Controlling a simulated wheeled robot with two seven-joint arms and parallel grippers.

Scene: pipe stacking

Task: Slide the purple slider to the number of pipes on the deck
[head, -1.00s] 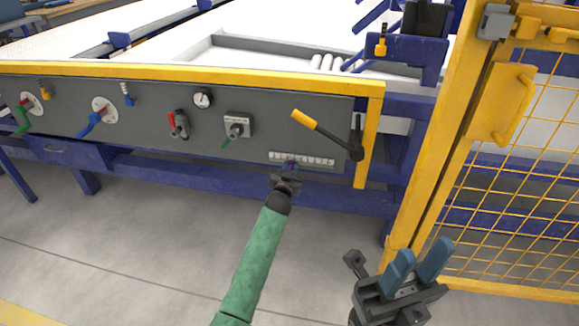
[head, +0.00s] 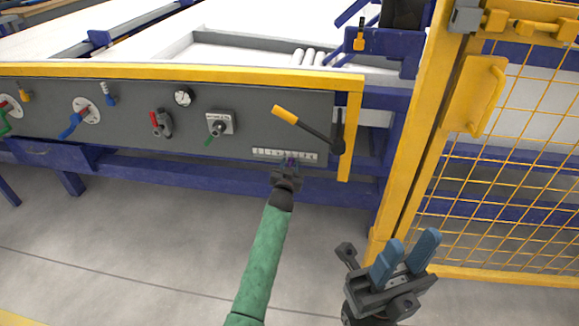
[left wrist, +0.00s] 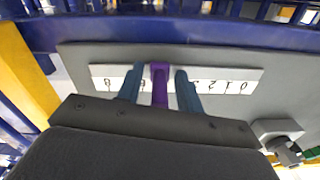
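The purple slider (head: 291,161) sits on a white number scale (head: 265,153) low on the grey panel. It shows between the two blue fingers of my left gripper (left wrist: 159,75) in the left wrist view (left wrist: 159,88). The scale is upside down there, with 0 at the right and 8 at the left; the slider covers a mark near the middle, about 5. My right gripper (head: 405,258) is open and empty.
A yellow-handled lever (head: 300,122) is just above the scale. A dial, knobs and coloured handles line the panel to the left. A yellow mesh fence (head: 490,170) stands on the right, behind my right gripper. The floor in front is clear.

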